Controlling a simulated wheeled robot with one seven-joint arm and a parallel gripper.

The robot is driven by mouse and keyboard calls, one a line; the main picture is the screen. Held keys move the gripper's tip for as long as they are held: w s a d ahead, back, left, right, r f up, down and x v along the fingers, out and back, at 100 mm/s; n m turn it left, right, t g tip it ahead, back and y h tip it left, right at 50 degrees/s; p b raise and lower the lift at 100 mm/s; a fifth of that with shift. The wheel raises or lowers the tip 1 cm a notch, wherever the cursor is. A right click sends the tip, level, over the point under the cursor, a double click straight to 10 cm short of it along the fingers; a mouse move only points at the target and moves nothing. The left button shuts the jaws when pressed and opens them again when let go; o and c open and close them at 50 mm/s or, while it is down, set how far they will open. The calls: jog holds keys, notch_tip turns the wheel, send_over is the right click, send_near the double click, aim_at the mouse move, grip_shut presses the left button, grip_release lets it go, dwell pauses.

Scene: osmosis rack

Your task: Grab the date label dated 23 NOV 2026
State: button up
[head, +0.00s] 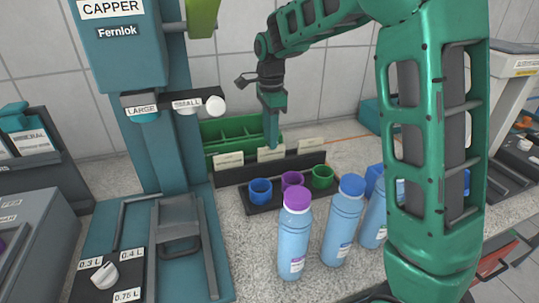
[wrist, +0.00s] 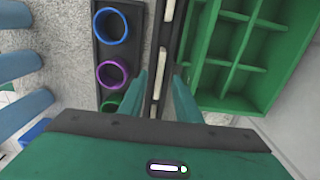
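Three small cream date labels stand in a row in a dark holder strip (head: 235,176): a left label (head: 228,160), a middle label (head: 270,154) and a right label (head: 310,145). Their print is too small to read, so I cannot tell which is dated 23 NOV 2026. My gripper (head: 271,145) points down at the middle label. In the wrist view, my gripper (wrist: 160,78) is open, its fingers apart on either side of the strip. The middle label (wrist: 160,72) shows edge-on between the fingertips, with a gap to each.
A green compartment box (wrist: 240,58) stands behind the strip. In front is a dark tray (head: 264,208) with blue, purple and green rings. Several blue bottles (head: 295,240) stand nearer. The teal capper (head: 120,50) rises at left.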

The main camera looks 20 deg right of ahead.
aim_at(271, 154)
jog(key=shift+d+f, duration=0.2)
jog(key=shift+f, duration=2.15)
grip_shut()
